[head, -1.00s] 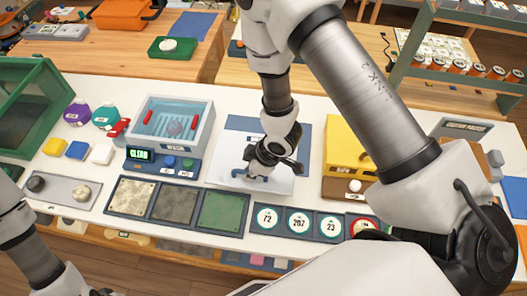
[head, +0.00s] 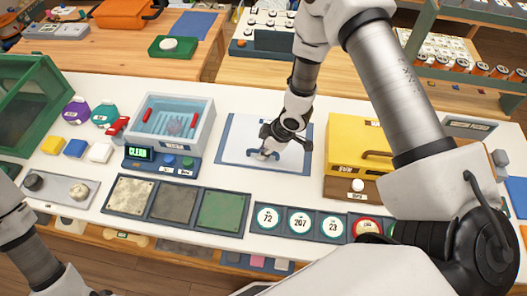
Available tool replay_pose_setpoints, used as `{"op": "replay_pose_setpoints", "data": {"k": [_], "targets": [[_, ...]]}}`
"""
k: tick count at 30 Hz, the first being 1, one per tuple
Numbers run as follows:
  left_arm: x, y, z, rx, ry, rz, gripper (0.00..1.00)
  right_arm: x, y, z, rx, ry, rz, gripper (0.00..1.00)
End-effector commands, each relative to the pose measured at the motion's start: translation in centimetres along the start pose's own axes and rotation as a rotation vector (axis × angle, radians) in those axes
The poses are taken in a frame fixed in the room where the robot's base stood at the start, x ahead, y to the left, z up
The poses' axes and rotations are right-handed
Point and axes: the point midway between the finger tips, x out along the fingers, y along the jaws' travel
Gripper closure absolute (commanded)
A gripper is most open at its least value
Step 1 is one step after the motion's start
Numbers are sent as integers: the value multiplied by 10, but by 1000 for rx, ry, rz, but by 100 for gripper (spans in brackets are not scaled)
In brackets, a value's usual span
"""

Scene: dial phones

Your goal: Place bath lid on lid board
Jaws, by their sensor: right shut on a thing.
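The bath lid (head: 240,150) is a flat white panel with a blue handle (head: 262,155). It lies over the blue lid board (head: 227,133), whose blue border shows around the lid. My right gripper (head: 266,152) is shut on the lid's handle, pointing down from above. Whether the lid rests fully on the board or sits slightly above it, I cannot tell. The open bath (head: 172,124), a grey box with blue water and red side grips, stands to the left. My left arm comes in at the lower left, with its gripper out of the frame.
A yellow box (head: 355,145) stands close to the right of the board. A control panel reading CLEAN (head: 160,163) is in front of the bath. Textured plates (head: 175,203) and numbered dials (head: 300,222) line the front edge. A green bin (head: 35,110) is at far left.

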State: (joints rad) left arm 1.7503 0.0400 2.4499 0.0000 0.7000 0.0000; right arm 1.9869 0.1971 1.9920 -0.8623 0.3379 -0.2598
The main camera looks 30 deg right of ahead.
Motion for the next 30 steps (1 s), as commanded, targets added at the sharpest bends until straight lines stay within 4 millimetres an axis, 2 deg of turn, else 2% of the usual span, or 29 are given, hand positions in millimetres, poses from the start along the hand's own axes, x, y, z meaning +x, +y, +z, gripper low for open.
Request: {"op": "replay_pose_setpoints", "data": {"k": [1,3,14,17,27,30], "targets": [[1,0,0,0,0,0,100,1,0,0,0,0,0,80],[0,0,0,0,0,0,100,1,0,0,0,0,0,62],[0,0,0,0,0,0,100,-4,0,-1,1,1,1,62],[4,0,0,0,0,0,100,-19,1,-1,4,3,2,62],[13,0,0,0,-1,0,100,-103,1,-1,2,6,3,62],[14,0,0,0,0,0,100,-116,0,-1,2,3,2,62]]}}
